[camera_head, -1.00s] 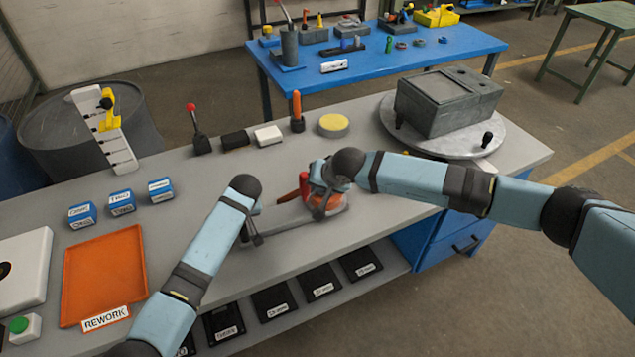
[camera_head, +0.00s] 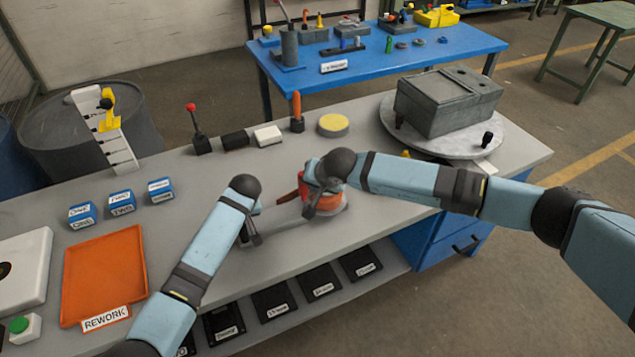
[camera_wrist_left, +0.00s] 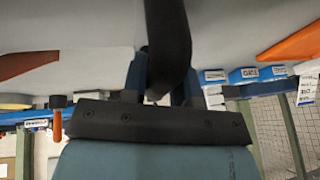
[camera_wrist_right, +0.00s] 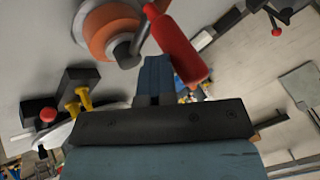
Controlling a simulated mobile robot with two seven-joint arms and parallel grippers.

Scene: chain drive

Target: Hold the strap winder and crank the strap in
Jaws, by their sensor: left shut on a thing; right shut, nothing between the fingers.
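The strap winder, with an orange-red drum (camera_head: 331,205), sits on the grey bench, partly hidden by my right gripper. In the right wrist view its orange and grey drum (camera_wrist_right: 106,30) and red crank handle (camera_wrist_right: 177,45) show. My right gripper (camera_wrist_right: 158,65) is shut and empty, its fingers close beside the red handle; I cannot tell whether they touch. My left gripper (camera_head: 250,238) is shut on a dark bar (camera_wrist_left: 168,45), left of the drum. A pale flat strip (camera_head: 283,230) lies between the left gripper and the drum. The left wrist view does not show the drum clearly.
An orange rework tray (camera_head: 105,270) and several blue labelled boxes (camera_head: 122,203) are at the left. A yellow-topped disc (camera_head: 333,124) and a red-knobbed lever (camera_head: 198,135) stand behind. A grey block (camera_head: 450,102) on a round plate (camera_head: 420,140) is at the right.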

